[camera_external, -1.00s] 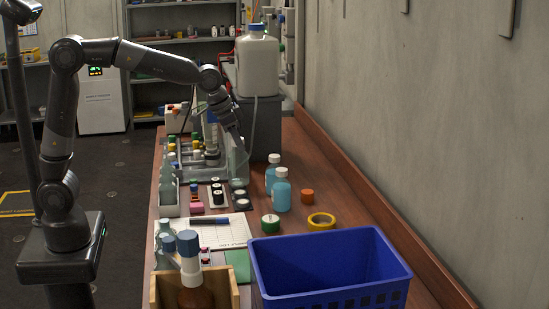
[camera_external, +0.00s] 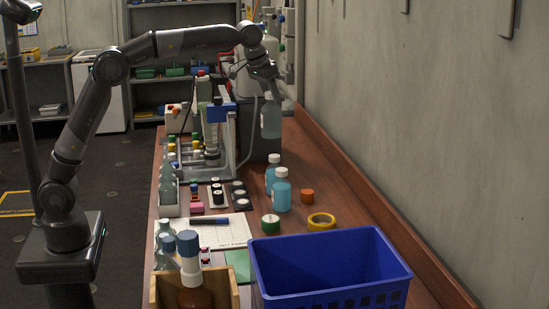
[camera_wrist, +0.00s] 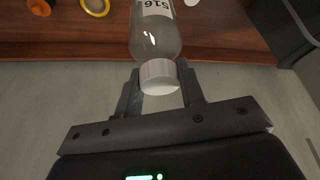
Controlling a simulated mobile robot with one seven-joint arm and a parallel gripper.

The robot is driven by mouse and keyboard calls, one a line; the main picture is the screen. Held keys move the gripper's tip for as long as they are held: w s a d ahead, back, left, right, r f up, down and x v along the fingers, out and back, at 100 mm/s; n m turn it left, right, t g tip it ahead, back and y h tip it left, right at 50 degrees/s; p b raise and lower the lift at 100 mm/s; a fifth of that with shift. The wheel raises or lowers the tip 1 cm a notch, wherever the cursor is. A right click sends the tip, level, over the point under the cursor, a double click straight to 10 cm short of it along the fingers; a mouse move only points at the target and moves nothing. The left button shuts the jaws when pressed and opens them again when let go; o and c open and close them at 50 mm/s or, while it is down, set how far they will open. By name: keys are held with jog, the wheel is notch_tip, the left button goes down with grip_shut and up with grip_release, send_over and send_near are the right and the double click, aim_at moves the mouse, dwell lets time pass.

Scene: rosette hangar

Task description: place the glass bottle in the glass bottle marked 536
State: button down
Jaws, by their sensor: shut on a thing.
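The bottle hangs upright in the air in front of the dark grey block. In the wrist view the fingers (camera_wrist: 161,86) flank its white cap, and the bottle (camera_wrist: 155,38) has a white label reading about "S16", partly cut off. Other glass bottles (camera_external: 167,188) stand in a pale tray at the bench's left edge, and more (camera_external: 163,238) stand nearer the front. No marking 536 is readable.
Two blue-liquid bottles (camera_external: 282,192) stand mid-bench near an orange cap (camera_external: 307,196) and yellow tape roll (camera_external: 321,221). A blue crate (camera_external: 332,246) is at front right. A clear-sided stand (camera_external: 230,145) rises left of the held bottle. The wall bounds the right side.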

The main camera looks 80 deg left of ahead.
jog(key=w+a+f, duration=0.3)
jog(key=a+f, duration=0.7)
jog(key=shift+a+f, duration=0.35)
jog(key=shift+w+f, duration=0.1)
jog(key=shift+f, duration=0.05)
jog(key=c, duration=0.9)
grip_release()
